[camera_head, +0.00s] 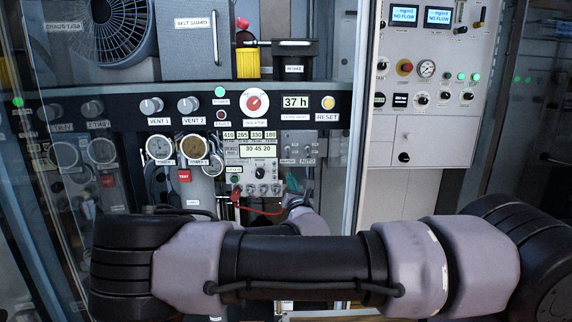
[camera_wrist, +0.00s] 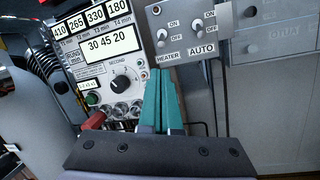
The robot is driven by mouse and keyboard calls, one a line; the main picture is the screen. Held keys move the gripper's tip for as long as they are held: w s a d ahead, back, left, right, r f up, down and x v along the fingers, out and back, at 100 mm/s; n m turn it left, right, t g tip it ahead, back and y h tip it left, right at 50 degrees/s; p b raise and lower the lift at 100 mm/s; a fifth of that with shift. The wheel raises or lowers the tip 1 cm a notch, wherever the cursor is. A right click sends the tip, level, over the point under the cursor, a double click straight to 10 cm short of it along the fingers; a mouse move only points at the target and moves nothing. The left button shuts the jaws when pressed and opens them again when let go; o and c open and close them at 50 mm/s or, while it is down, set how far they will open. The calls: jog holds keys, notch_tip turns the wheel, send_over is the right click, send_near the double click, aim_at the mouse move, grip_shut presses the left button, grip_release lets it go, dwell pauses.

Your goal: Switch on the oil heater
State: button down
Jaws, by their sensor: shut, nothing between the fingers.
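The heater switch (camera_wrist: 161,37) is a small metal toggle on a grey plate, with ON printed above it and HEATER below. I cannot tell for sure which way its lever points. In the head view the switch plate (camera_head: 297,147) is small, at the right of the instrument panel. My gripper (camera_wrist: 160,74) has teal fingers pressed together and empty. In the wrist view the fingertips appear just below the HEATER label, under the switch; contact is not clear. In the head view the gripper (camera_head: 294,184) is partly hidden by my arm.
A second toggle, labelled AUTO (camera_wrist: 197,28), is close on the right. The timer panel (camera_wrist: 100,60) with a knob, green button and red plug (camera_wrist: 94,120) is on the left. A red cable (camera_head: 262,211) hangs below it. A glass door edge (camera_head: 360,110) stands to the right.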

jog(key=x, duration=1)
jog(key=shift+s+r+g, duration=0.3)
jog(key=shift+r+g, duration=0.1)
jog(key=shift+g, duration=0.4)
jog(key=r+g, duration=0.2)
jog(key=g, duration=0.1)
jog(key=shift+s+m+h, duration=0.3)
jog(key=shift+s, duration=0.05)
dwell(0.4)
jog(key=v, duration=0.7)
jog(key=shift+s, duration=0.25)
jog(key=shift+d, duration=0.1)
